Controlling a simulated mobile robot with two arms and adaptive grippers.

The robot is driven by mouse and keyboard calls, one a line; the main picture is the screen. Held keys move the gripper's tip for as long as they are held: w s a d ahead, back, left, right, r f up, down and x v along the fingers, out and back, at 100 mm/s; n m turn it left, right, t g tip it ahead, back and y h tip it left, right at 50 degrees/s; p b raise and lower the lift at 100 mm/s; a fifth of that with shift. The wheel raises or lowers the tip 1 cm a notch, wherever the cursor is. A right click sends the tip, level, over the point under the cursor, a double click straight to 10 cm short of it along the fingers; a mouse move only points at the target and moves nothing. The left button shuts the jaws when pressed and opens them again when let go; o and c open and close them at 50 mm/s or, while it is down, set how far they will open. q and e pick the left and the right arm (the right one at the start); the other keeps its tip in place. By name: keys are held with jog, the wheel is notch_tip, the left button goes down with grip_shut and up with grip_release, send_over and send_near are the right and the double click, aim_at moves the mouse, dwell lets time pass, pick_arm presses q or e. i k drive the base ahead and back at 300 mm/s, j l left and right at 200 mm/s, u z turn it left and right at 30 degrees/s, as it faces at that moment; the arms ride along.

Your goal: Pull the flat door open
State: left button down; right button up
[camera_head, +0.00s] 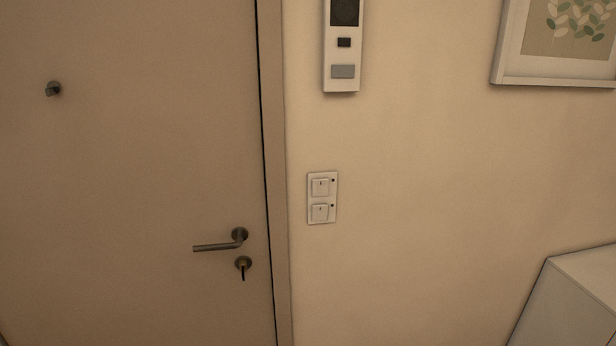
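The flat door (130,170) fills the left part of the head view. It is a plain beige door and looks shut against its frame (275,160). A metal lever handle (218,246) sits near the door's right edge and points left, about level. Just below it is a lock with a key (243,268) in it. A small round metal fitting (53,89) is on the door's upper left. Neither of my grippers shows in this view.
Right of the door is a beige wall with a white intercom (342,72) and a double light switch (322,198). A framed picture (555,80) hangs at the upper right. A white cabinet (570,305) stands at the lower right. Nothing visible stands before the door.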

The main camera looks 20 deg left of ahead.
aim_at(148, 151)
jog(key=u, duration=2)
